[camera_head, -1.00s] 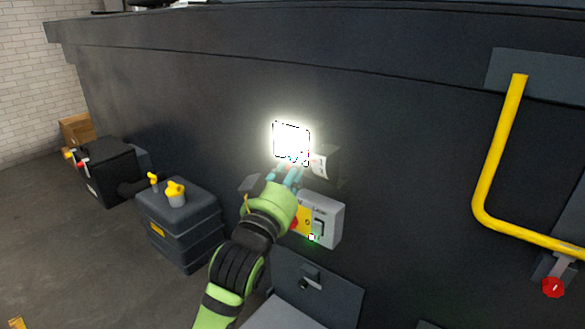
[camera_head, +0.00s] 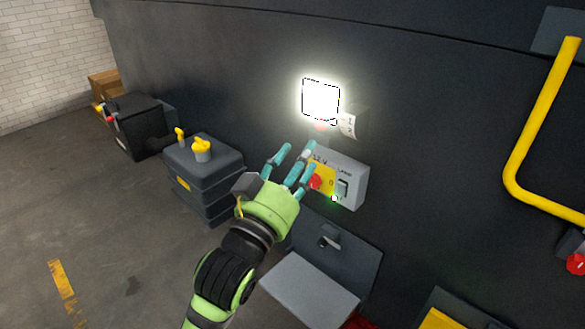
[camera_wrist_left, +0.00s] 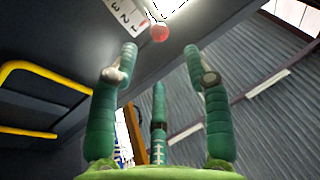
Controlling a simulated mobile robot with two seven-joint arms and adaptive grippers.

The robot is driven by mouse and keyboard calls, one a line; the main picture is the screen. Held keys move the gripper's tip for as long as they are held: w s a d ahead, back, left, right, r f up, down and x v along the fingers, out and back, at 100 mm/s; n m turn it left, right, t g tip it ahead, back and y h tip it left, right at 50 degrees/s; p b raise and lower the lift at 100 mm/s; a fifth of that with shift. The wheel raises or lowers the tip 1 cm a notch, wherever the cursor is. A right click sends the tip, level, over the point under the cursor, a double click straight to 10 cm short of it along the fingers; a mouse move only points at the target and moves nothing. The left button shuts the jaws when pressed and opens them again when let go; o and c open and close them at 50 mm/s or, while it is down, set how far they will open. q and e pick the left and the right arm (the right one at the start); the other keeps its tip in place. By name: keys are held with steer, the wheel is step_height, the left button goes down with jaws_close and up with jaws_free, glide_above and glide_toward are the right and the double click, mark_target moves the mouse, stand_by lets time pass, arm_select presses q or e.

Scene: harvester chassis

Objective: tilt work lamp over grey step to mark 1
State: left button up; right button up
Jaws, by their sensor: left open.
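The work lamp (camera_head: 320,98) glows white on the dark chassis wall, above the grey step (camera_head: 309,289). A pale plate with marks (camera_head: 348,122) sits at its right. In the left wrist view this plate (camera_wrist_left: 124,14) shows the digits 1, 2 and 3, beside a red ball-shaped knob (camera_wrist_left: 158,32) at the bright lamp's edge (camera_wrist_left: 176,8). My left gripper (camera_head: 293,160) is open and empty, below the lamp and in front of the switch box. Its fingers are apart from the lamp and knob. My right gripper is not in view.
A grey switch box (camera_head: 347,184) with a yellow panel and red knob is just right of my fingers. A dark tank (camera_head: 205,178) with yellow caps stands to the left. A yellow handrail (camera_head: 535,115) is on the right. The floor at lower left is mostly clear.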

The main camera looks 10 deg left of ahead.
arm_select(q)
steer(key=shift+v, duration=1.15)
